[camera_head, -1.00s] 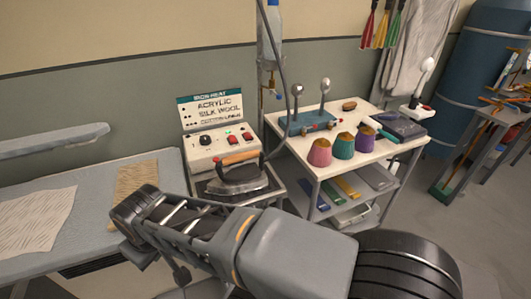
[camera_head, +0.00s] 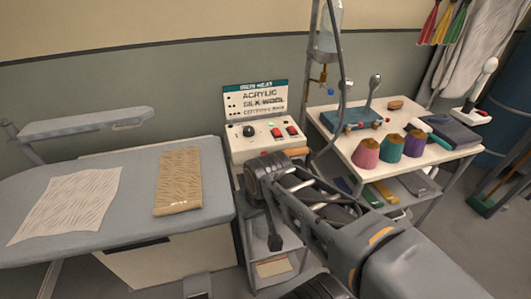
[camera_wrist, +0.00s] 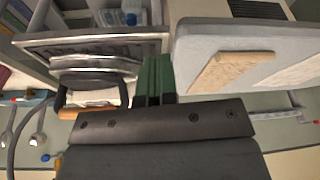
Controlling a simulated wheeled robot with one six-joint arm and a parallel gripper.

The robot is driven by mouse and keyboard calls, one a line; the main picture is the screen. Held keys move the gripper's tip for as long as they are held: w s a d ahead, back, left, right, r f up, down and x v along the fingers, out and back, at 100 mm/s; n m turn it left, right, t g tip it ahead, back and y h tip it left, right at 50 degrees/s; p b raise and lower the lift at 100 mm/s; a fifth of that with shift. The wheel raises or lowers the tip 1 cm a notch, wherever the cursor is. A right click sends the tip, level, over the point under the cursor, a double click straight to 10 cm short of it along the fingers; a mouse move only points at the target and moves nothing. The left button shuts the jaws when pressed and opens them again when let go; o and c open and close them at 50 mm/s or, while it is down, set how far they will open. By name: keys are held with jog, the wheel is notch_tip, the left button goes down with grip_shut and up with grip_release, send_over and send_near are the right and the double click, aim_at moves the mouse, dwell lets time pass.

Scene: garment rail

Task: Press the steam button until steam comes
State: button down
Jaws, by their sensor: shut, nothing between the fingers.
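The beige control box (camera_head: 262,137) stands below a sign, with a black dial (camera_head: 249,131), a small lit green lamp and two red switches (camera_head: 291,130). I cannot tell which control is the steam button. The iron shows its orange handle (camera_head: 298,151) beside the box; my arm hides most of the rest. In the wrist view the iron (camera_wrist: 92,88) lies on its metal stand, left of my gripper. My gripper (camera_wrist: 154,70) has green fingers, shut and empty, between the stand and the ironing board. In the head view its fingertips are hard to make out. No steam is visible.
The ironing board (camera_head: 125,232) with a tan cloth (camera_head: 179,182) and a pale cloth (camera_head: 66,203) is at left. A white cart (camera_head: 345,146) with several thread cones is at right. A hose (camera_head: 345,80) hangs from the water bottle (camera_head: 329,28) close to the iron.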

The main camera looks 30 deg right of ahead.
jog(key=w+d+r+t+y+p, duration=0.1)
jog(key=w+d+r+y+p, duration=0.2)
jog(key=w+d+r, duration=0.2)
jog(key=w+d+r+n+y+p, duration=0.1)
jog(key=w+d+r+y+p, duration=0.3)
jog(key=w+r, duration=0.5)
jog(key=shift+w+d+r+n+t, duration=0.35)
jog(key=shift+w+d, duration=0.5)
jog(key=shift+w, duration=0.35)
jog(key=shift+f, duration=0.25)
notch_tip(320, 180, down, 8)
jog(key=b, duration=0.4)
jog(key=shift+r+b, duration=0.1)
jog(key=shift+b, duration=0.25)
jog(key=shift+f+b, duration=0.4)
jog(key=shift+b, duration=0.05)
jog(key=shift+f+b, duration=0.85)
jog(key=shift+b, duration=0.3)
dwell(0.5)
jog(key=shift+r, duration=0.1)
dwell(0.3)
jog(key=shift+r+p, duration=0.4)
jog(key=shift+r, duration=0.35)
